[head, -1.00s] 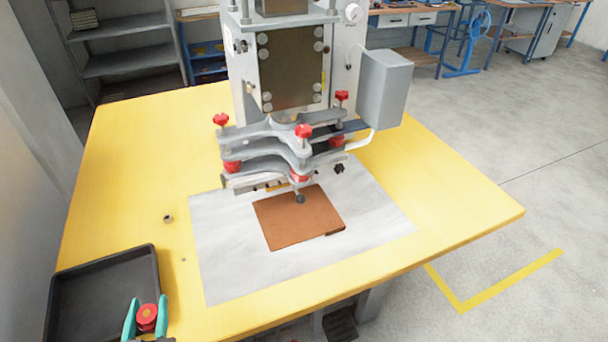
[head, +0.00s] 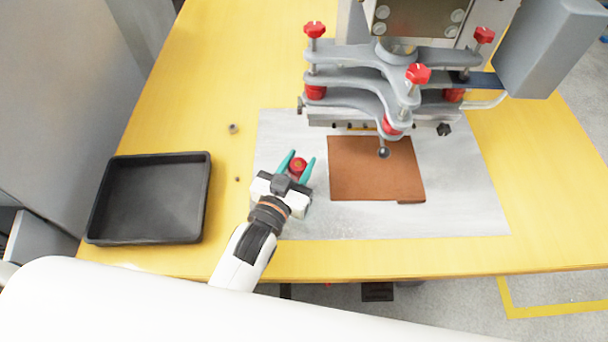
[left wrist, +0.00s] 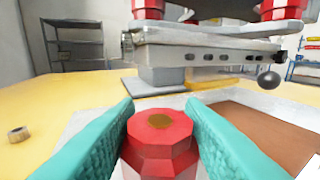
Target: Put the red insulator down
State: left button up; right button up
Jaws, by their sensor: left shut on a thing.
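The red insulator (head: 298,165) is between the teal fingers of my left gripper (head: 297,167), which is shut on it. In the head view they are over the left part of the grey-white sheet, left of the brown plate (head: 375,170). In the left wrist view the insulator (left wrist: 159,142) is upright, faceted red with a brassy centre on top. Its lower end is out of the picture, so I cannot tell whether it touches the sheet. My right gripper is not in view.
The press with red knobs (head: 400,85) stands behind the brown plate. An empty black tray (head: 150,237) is at the left on the yellow table (head: 200,80). A small nut (head: 233,128) lies between tray and sheet. The sheet's front (head: 420,222) is clear.

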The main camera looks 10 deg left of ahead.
aim_at(299, 178)
pick_arm(q)
jog(key=shift+f+b, duration=0.35)
jog(key=shift+f, duration=2.05)
jog(key=shift+f, duration=0.1)
jog(key=o, duration=1)
